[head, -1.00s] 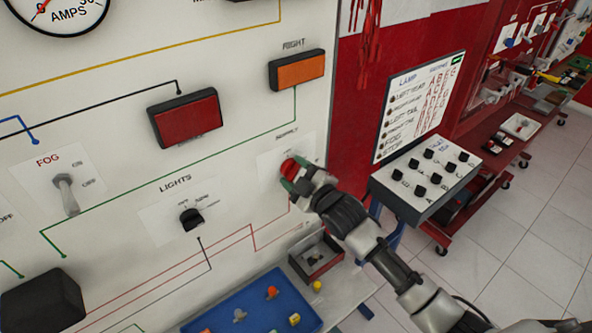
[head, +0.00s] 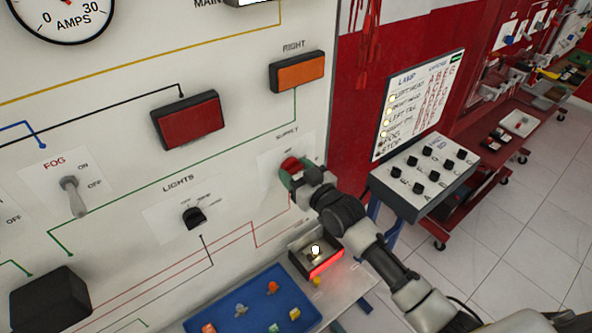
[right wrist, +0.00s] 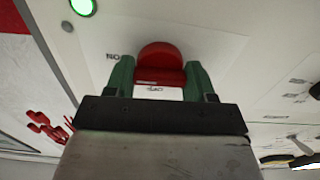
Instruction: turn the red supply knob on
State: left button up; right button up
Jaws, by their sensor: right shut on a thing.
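The red supply knob (head: 290,163) sits on the white panel (head: 120,95), under the SUPPLY label at the panel's right side. My right gripper (head: 298,178) is at the knob, with its green fingertips on either side of it. In the right wrist view the round red knob (right wrist: 160,56) shows between the two green fingers of the gripper (right wrist: 160,80), which are shut on it. Part of the knob's plate lettering is hidden by the fingers. My left gripper is not in view.
A lit green lamp (right wrist: 83,6) shows near the knob in the right wrist view. A small box (head: 306,242) with a glowing bulb and a blue tray (head: 225,303) lie below. The lamp board (head: 420,110) has several lit lamps. Open floor is at right.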

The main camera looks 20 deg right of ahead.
jog(key=shift+f+m, duration=0.1)
jog(key=shift+m, duration=0.3)
jog(key=o, duration=0.9)
jog(key=shift+s, duration=0.1)
jog(key=shift+s+d, duration=0.15)
jog(key=shift+s, duration=0.15)
jog(key=b+v, duration=0.3)
jog(key=v, duration=0.7)
